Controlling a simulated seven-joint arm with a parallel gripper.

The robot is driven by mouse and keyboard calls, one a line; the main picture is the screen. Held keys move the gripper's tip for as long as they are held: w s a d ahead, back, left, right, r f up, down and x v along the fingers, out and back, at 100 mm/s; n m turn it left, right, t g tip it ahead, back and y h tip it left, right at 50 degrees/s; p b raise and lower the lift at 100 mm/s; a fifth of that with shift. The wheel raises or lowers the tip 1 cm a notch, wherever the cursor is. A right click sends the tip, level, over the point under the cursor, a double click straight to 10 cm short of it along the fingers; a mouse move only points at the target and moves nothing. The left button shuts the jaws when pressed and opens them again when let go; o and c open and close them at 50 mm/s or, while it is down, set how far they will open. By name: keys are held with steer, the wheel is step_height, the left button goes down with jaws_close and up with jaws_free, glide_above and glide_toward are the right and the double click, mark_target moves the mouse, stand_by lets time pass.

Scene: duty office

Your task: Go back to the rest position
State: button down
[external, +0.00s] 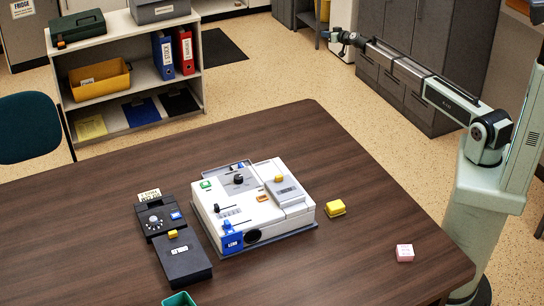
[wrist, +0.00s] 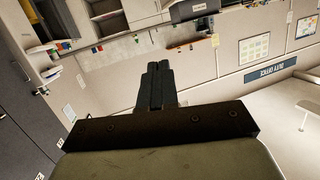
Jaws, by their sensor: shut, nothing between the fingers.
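My gripper (external: 341,37) is at the end of my arm, stretched out to the left and raised well above the floor beyond the table's far right edge. It holds nothing and is far from everything on the table. In the wrist view my gripper (wrist: 158,68) shows dark fingers closed together, pointing toward the wall and a shelf area. The wrist view looks tilted and shows no tabletop objects.
The brown table (external: 300,140) carries a white device box (external: 285,225), a black device (external: 185,262), a yellow block (external: 335,208), a pink block (external: 404,253) and a green container (external: 179,299). A shelf (external: 140,70) stands at the back left. Grey cabinets (external: 425,50) stand behind my arm.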

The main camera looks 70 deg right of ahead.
steer(key=s+a+f+n+g+y, duration=0.1)
steer(key=s+a+f+g+y, duration=0.15)
steer(key=a+f, duration=1.1)
steer(key=s+a+f+n+g+y, duration=0.1)
steer(key=s+a+f+n+y, duration=0.15)
steer(key=a+f, duration=1.05)
steer(key=s+a+f+g+y, duration=0.2)
steer(key=s+a+f, duration=0.4)
steer(key=a+f, duration=0.3)
steer(key=s+a+f+g+y, duration=0.25)
steer(key=s+a+f, duration=0.4)
steer(key=a, duration=0.45)
steer(key=s+a+f+n+g, duration=0.1)
steer(key=s+a+f+g, duration=0.25)
steer(key=s+a, duration=0.45)
steer(key=s+a+f+n+g, duration=0.15)
steer(key=s+a+f, duration=0.4)
steer(key=s, duration=0.55)
steer(key=s+a+g+h, duration=0.1)
steer(key=s+a+g, duration=0.2)
steer(key=s, duration=0.9)
steer(key=s+a+r+g+h, duration=0.1)
steer(key=s+a+g, duration=0.2)
steer(key=s, duration=0.9)
steer(key=shift+s+n+g, duration=0.35)
steer(key=shift+n+g, duration=0.05)
steer(key=shift+g, duration=0.2)
steer(key=shift+a, duration=0.1)
